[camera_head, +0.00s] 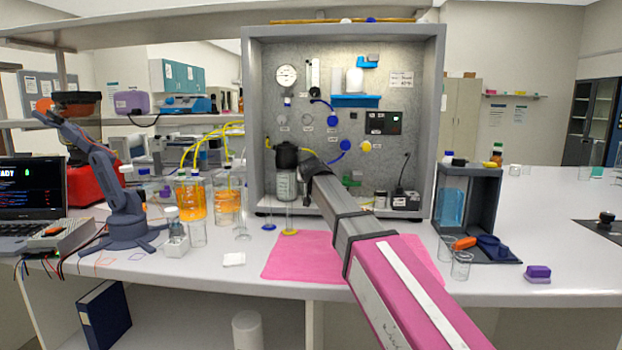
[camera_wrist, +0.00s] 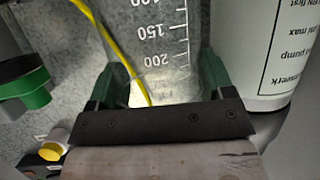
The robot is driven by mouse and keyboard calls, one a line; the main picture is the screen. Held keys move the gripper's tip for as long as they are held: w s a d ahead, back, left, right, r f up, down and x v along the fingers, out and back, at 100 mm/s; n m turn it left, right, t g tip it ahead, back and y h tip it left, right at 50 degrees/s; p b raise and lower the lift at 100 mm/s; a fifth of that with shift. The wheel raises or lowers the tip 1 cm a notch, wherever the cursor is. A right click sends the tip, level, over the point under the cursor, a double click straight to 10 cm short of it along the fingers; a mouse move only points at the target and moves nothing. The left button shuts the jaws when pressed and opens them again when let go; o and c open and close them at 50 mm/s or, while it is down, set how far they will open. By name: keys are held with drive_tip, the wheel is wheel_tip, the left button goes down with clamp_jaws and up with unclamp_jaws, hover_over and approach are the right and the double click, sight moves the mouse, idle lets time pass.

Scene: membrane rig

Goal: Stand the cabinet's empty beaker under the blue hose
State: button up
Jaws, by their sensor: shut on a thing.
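My gripper (camera_wrist: 158,85) has its two green fingers on either side of a clear graduated beaker (camera_wrist: 165,55) and is shut on it. The beaker's marks around 100 to 200 show; it looks clear, and its rim is out of the wrist view. In the head view my gripper (camera_head: 314,168) reaches into the open grey cabinet (camera_head: 435,110); my arm hides the beaker there.
A yellow hose (camera_wrist: 105,38) crosses by the beaker in the wrist view. A white labelled container (camera_wrist: 262,55) is close on the right, a green-and-black part (camera_wrist: 25,88) on the left. A black-topped vessel (camera_head: 286,185) and a box (camera_head: 405,201) stand in the cabinet.

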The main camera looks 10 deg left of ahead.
drive_tip(key=shift+f, duration=0.15)
idle(0.4)
drive_tip(key=o, duration=0.9)
drive_tip(key=shift+o, duration=0.2)
drive_tip(key=shift+s, duration=0.1)
drive_tip(key=v, duration=1)
drive_tip(key=shift+s+d, duration=0.15)
drive_tip(key=shift+s, duration=0.15)
